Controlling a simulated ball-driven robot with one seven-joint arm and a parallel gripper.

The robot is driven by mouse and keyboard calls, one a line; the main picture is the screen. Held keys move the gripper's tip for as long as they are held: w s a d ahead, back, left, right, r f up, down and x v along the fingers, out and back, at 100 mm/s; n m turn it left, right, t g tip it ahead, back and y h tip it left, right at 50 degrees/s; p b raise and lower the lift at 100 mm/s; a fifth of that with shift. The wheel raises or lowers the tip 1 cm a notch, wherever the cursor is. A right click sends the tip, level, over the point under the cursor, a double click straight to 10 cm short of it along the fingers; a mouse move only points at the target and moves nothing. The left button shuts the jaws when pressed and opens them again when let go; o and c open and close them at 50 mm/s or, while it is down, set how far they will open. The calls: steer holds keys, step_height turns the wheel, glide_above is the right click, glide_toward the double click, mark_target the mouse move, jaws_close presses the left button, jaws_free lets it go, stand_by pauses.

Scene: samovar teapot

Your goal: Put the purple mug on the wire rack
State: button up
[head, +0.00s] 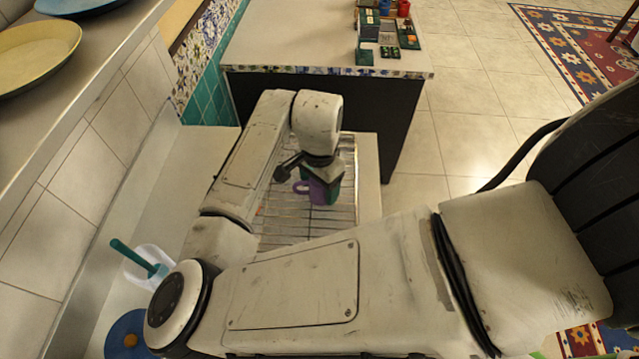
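The purple mug (317,194) is in the middle of the head view, directly below my gripper (322,180), with its handle pointing left. The wire rack (290,223) lies under and around the mug in the picture. I cannot tell whether the mug rests on the rack's bars or hangs just above them. My gripper points down at the mug and hides its upper part. The fingertips are too small and covered to show whether they are open or closed on it.
A counter (300,40) with small boxes and cups (385,30) stands behind the rack. At the lower left are a white container (143,277) with a teal-handled tool and a blue plate (122,338). A shelf with plates (35,55) is at upper left.

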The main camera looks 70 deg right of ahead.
steer(key=shift+o, duration=1.3)
steer(key=shift+r, duration=0.1)
step_height(320, 180, up, 12)
steer(key=shift+r+b, duration=0.1)
steer(key=shift+b, duration=0.55)
